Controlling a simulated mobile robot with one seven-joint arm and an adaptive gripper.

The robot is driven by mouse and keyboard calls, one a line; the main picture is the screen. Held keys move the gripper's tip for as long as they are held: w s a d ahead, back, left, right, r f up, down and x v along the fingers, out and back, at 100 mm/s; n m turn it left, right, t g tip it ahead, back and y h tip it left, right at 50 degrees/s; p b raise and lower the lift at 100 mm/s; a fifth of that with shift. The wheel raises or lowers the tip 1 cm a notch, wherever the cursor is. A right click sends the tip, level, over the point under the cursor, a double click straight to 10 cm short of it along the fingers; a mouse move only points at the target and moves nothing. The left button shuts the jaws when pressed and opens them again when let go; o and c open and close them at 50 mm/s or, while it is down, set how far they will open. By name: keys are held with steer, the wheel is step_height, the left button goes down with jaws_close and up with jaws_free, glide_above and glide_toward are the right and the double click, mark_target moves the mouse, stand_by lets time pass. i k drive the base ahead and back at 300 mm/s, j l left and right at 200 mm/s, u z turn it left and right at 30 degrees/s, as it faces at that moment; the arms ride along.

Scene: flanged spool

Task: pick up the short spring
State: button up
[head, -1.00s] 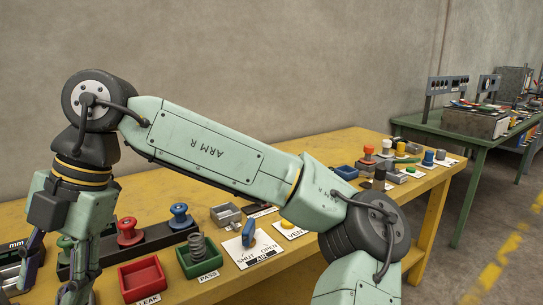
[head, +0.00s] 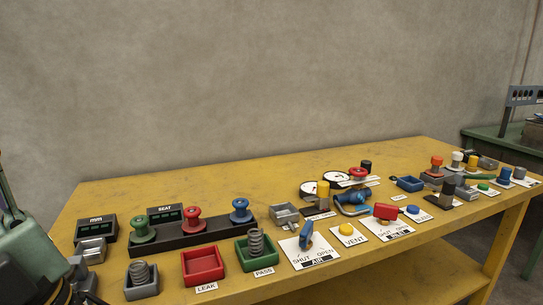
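Two dark coil springs stand upright on the bench. One spring (head: 139,271) sits in a small grey holder (head: 143,291) at the front left. The other spring (head: 257,241) stands in the green tray (head: 246,262) labelled PASS, and its coils rise above the rim. I cannot tell for certain which is the short one, as the holder and tray hide their lower ends. Part of my arm (head: 22,242) shows at the left edge, to the left of both springs. My gripper's fingertips cannot be made out in this view.
A red tray (head: 203,268) labelled LEAK looks empty between the springs. Behind stands a black rack (head: 168,236) with green, red and blue spools. Levers, buttons and gauges crowd the bench (head: 130,195) to the right. The back strip is clear.

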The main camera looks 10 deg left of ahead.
mark_target(140, 274)
steer(key=u, duration=1.4)
